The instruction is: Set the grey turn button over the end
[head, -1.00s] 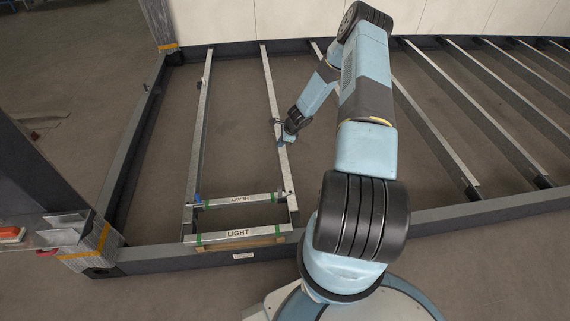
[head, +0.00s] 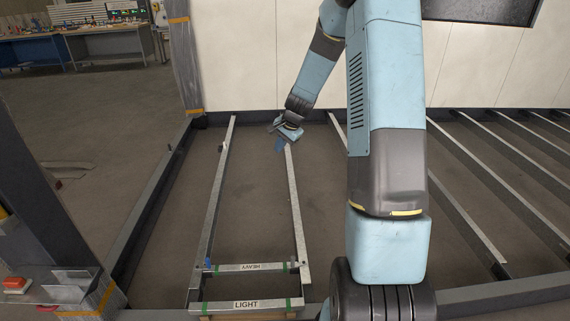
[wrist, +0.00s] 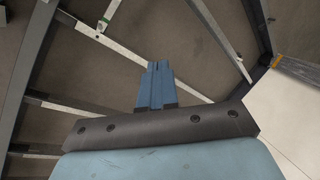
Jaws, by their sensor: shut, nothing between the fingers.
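My gripper (head: 280,147) is at the far end of the right-hand long rail (head: 296,205) in the head view. Its blue fingers (wrist: 157,68) are together and empty in the wrist view, pointing over the dark floor. In the head view a small pale fitting (head: 221,147) sits on the left-hand long rail (head: 215,190); it is too small to tell whether it is the grey turn button. A small blue piece (head: 208,263) stands at the left end of the bar marked HEAVY (head: 250,267). I cannot tell whether my gripper touches the right-hand rail.
A bar marked LIGHT (head: 245,305) with green bands lies at the near end. A dark frame beam (head: 150,215) runs along the left, and a pale wall (head: 240,60) stands behind. More rails (head: 460,190) lie to the right. Bare floor lies between the two long rails.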

